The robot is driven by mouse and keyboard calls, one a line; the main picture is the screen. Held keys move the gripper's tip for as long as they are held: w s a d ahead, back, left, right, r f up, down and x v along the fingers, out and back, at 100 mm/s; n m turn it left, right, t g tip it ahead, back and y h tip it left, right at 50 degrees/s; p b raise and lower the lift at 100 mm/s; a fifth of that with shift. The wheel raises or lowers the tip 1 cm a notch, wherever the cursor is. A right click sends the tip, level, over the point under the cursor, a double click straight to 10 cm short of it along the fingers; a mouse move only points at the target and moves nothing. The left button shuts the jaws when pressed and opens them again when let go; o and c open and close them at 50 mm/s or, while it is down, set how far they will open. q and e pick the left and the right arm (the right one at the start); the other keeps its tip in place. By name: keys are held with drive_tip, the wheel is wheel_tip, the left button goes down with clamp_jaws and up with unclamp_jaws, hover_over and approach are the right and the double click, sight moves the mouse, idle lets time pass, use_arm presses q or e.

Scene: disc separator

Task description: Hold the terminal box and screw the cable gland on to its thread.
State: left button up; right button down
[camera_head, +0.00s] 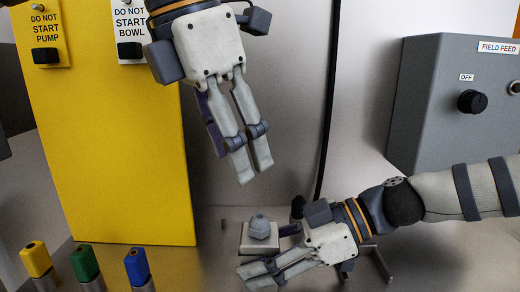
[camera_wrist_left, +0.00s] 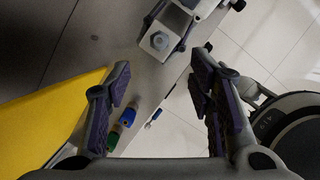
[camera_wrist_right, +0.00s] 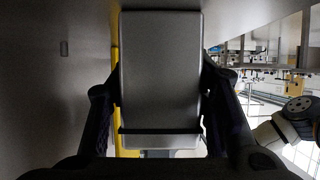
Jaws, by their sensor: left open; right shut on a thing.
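The terminal box (camera_head: 244,243) is a small pale grey box, held low in the middle of the head view. A grey domed piece with a wider base, which looks like the cable gland (camera_head: 260,226), sits on its top; how far it is threaded cannot be seen. The gland (camera_wrist_left: 159,40) and box (camera_wrist_left: 178,18) also show in the left wrist view. My right gripper (camera_head: 250,274) is shut on the box from the right; the box (camera_wrist_right: 160,70) fills the space between its fingers. My left gripper (camera_head: 251,170) is open and empty, pointing down above the gland.
A yellow panel (camera_head: 110,150) stands at the left. Yellow (camera_head: 35,259), green (camera_head: 84,263) and blue (camera_head: 137,266) capped posts stand at the lower left. A grey control box (camera_head: 430,110) with a knob is at the right. A dark cable (camera_head: 329,110) hangs behind the grippers.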

sight(258, 219)
use_arm(q)
drive_tip(key=x, duration=1.1)
drive_tip(key=shift+d+f, duration=0.1)
drive_tip(key=shift+f, duration=0.2)
clamp_jaws()
drive_tip(key=shift+w+m+g, duration=0.1)
drive_tip(key=shift+m+g, duration=0.3)
drive_tip(key=shift+m, duration=1.2)
unclamp_jaws()
